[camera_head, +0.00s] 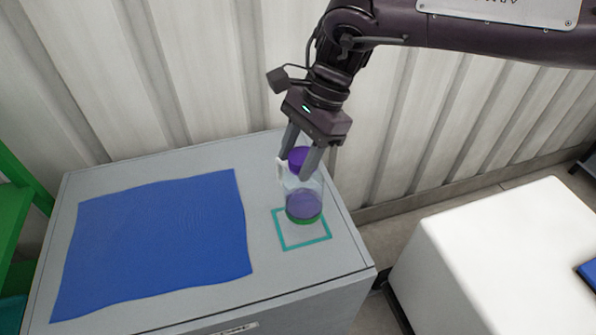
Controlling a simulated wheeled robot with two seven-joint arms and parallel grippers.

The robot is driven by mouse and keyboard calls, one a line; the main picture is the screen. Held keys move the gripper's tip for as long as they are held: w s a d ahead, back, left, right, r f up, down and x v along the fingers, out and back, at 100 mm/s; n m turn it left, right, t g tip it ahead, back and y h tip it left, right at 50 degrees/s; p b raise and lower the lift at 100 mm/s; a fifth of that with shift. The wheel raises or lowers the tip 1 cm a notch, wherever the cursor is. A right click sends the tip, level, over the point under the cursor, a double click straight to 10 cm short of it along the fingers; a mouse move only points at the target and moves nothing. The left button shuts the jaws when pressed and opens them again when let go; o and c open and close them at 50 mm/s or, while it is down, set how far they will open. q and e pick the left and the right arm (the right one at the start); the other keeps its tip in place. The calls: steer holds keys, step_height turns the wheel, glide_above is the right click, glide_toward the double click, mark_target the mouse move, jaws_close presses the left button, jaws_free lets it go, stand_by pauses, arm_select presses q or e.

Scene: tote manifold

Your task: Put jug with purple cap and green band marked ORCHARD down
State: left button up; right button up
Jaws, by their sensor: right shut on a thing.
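The jug (301,204) has a purple cap (298,157), a clear body with purple contents low down, and a green band around its bottom. Any ORCHARD marking is too small to read. My right gripper (302,164) points down and is shut on the jug near its cap. The jug looks about upright, over the back part of a teal square outline (301,246) on the grey cabinet top. I cannot tell whether its base touches the surface. My left gripper is not in view.
A blue cloth (155,245) covers much of the left of the grey cabinet top (262,268). A corrugated wall (210,70) stands close behind. A white block (500,260) is at the right, across a gap. A green frame (14,215) is at the far left.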

step_height(320, 180, down, 4)
steer(key=shift+f, duration=0.2)
jaws_close()
steer(key=o, duration=1.4)
jaws_free()
steer(key=shift+o, duration=0.2)
step_height(320, 180, up, 11)
glide_above(288, 196)
steer(key=w+d, duration=0.5)
steer(key=d, duration=0.1)
steer(key=shift+s+a, duration=0.1)
steer(key=shift+s, duration=0.1)
